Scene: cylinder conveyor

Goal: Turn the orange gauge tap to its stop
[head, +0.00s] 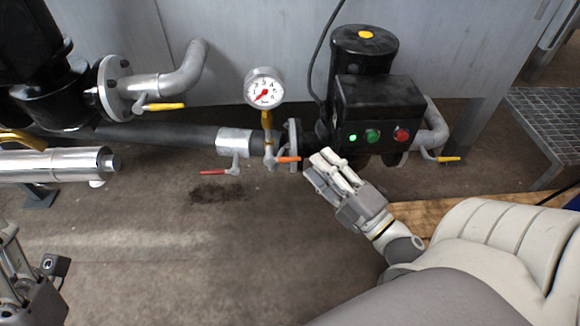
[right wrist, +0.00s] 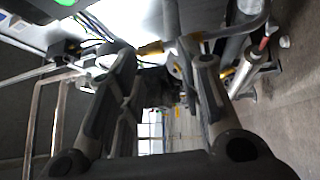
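The orange gauge tap handle (head: 288,159) sticks out to the right from the small valve below the round white gauge (head: 264,90), and lies about level in the head view. My right gripper (head: 322,163) is just right of the handle's tip; I cannot tell whether they touch. In the right wrist view its two fingers (right wrist: 165,62) stand apart with nothing clearly held. A yellow-orange piece (right wrist: 151,48) shows between the fingertips there; I cannot tell which handle it is. My left gripper (head: 28,275) is partly in view at the lower left, its fingers unclear.
A red handle (head: 216,172) hangs on the pipe left of the tap. A black pump box (head: 378,110) with a lit green lamp and buttons stands close behind my right gripper. Yellow handles (head: 164,106) sit on other pipes.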

